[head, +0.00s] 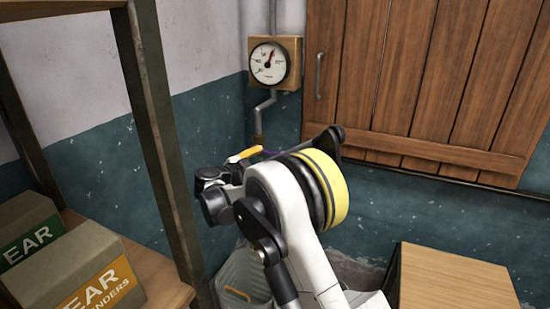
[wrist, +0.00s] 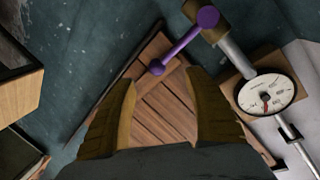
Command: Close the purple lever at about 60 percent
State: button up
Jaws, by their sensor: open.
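The purple lever (wrist: 182,42) shows in the wrist view as a slanted bar. My gripper (wrist: 160,77) is open, with two yellow-brown fingers. The knob appears between the fingertips, near the gap's top; I cannot tell the depth between them, and no contact shows. In the head view my gripper (head: 244,155) is near the wall pipe, with one yellow finger showing. Only a thin purple sliver of the lever (head: 270,152) shows there, mostly hidden by my arm.
A round gauge (head: 269,62) is on the wall above, its red needle near the top; it also shows in the wrist view (wrist: 266,94). A wooden shutter (head: 430,75) is to the right. A shelf with boxes (head: 85,270) stands left, a wooden crate (head: 450,280) lower right.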

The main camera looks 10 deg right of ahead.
jog(key=v, duration=0.3)
jog(key=shift+f, duration=0.1)
jog(key=s+d+r+n+g+y, duration=0.25)
jog(key=s+d+n, duration=0.2)
jog(key=s, duration=0.45)
jog(key=s+d+r+n+g+y, duration=0.1)
jog(key=s+d+r+n+y, duration=0.3)
jog(key=s, duration=0.5)
jog(key=s+a+f+n+y, duration=0.1)
jog(key=s+f+n+y, duration=0.1)
jog(key=s, duration=1.1)
jog(key=s+a+f+n+y, duration=0.1)
jog(key=s+f+n+y, duration=0.2)
jog(key=s, duration=1)
notch_tip(320, 180, down, 3)
jog(key=n, duration=0.3)
jog(key=shift+a+r, duration=0.2)
jog(key=shift+a, duration=0.2)
